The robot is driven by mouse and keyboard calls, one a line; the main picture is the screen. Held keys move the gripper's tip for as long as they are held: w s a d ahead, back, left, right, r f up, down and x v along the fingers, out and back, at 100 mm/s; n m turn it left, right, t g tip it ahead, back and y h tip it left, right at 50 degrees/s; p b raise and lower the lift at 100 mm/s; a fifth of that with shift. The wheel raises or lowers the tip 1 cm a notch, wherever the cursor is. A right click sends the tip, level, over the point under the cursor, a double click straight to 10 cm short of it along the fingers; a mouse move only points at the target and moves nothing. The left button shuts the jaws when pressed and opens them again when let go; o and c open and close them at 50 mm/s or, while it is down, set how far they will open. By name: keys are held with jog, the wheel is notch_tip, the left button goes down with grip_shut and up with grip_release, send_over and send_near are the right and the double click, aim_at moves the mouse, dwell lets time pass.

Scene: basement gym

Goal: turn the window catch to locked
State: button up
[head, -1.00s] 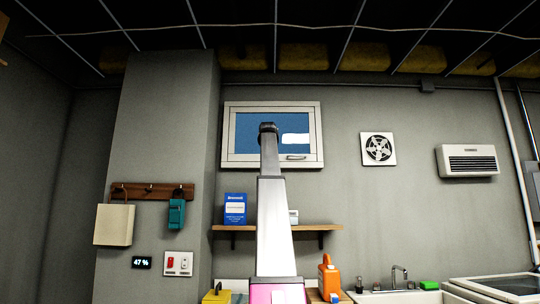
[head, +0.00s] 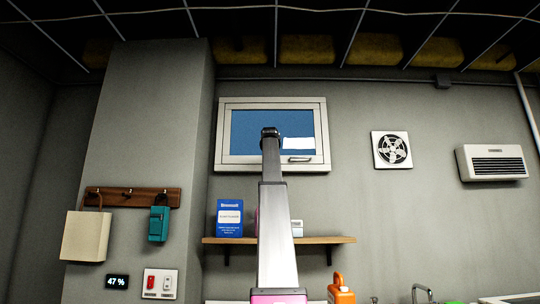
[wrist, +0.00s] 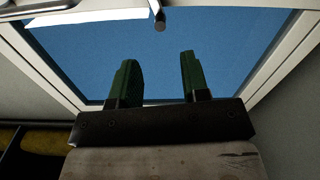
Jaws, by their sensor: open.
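The window (head: 222,130) is a white-framed pane high on the back wall. Its catch (head: 301,159) is a small light handle on the bottom rail, right of my arm, lying roughly level. In the wrist view, a grey bar with a round dark end, which looks like the catch (wrist: 159,18), enters at the top edge, beyond my fingertips. My gripper (wrist: 158,58) has two green fingers, open and empty, in front of the blue pane. The fingers look apart from the catch. In the head view my arm hides the fingers.
A wooden shelf (head: 330,240) below the window holds a blue box (head: 230,218) and other items. A fan vent (head: 391,150) and a heater (head: 492,162) are on the wall to the right. A hook rack (head: 133,196) hangs at the left.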

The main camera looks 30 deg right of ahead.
jog(key=x, duration=1)
jog(key=shift+w, duration=0.1)
grip_shut()
